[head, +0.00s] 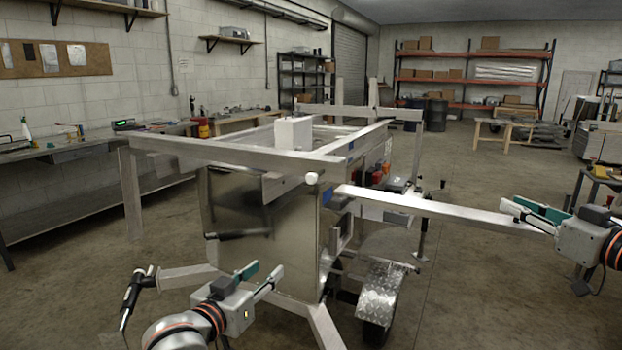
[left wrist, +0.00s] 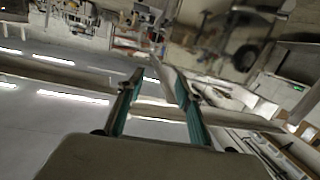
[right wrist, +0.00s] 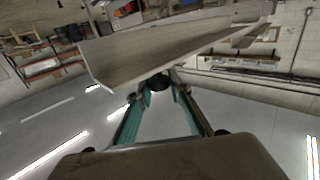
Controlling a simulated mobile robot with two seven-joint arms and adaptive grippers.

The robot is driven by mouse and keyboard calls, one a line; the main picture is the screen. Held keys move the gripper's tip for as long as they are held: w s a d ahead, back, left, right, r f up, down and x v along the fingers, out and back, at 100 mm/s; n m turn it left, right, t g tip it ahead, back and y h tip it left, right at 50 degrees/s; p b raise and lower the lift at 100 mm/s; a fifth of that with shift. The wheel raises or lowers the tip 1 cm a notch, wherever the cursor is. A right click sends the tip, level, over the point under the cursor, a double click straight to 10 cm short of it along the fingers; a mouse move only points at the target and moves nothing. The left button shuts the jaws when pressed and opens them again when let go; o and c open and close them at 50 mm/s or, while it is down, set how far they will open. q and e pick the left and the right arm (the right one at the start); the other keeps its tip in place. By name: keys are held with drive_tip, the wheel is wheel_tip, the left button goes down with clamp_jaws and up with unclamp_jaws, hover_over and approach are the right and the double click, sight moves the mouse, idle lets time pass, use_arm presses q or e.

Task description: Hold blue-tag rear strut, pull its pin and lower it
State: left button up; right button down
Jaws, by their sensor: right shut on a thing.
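A long pale strut (head: 440,210) reaches out almost level from the near right corner of the aluminium trailer (head: 240,240). A small blue patch (head: 327,194) shows on that corner beside the strut's inner end. My right gripper (head: 532,212) is shut on the strut near its outer end; the strut also fills the upper part of the right wrist view (right wrist: 160,50). My left gripper (head: 262,280) is open and empty, low in front of the trailer's near panel; its parted fingers show in the left wrist view (left wrist: 160,100). I cannot make out the pin clearly.
A round pale knob (head: 312,178) sits on the trailer's near corner. The wheel fender (head: 383,288) stands below the strut. A dark handle (head: 132,292) rises left of my left gripper. A long workbench (head: 80,150) lines the left wall. Floor right of the trailer is mostly clear.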

sight(310, 178)
use_arm(q)
drive_tip(key=w+d+r+m+h, duration=0.1)
drive_tip(key=d+r, duration=0.2)
drive_tip(key=r, duration=0.6)
drive_tip(key=w+d+r+m+h, duration=0.1)
drive_tip(key=d+r, duration=0.1)
drive_tip(key=r, duration=0.7)
drive_tip(key=x, duration=1.1)
drive_tip(key=shift+w+d+r, duration=0.15)
drive_tip(key=shift+d+r, duration=0.15)
drive_tip(key=shift+d, duration=0.05)
clamp_jaws()
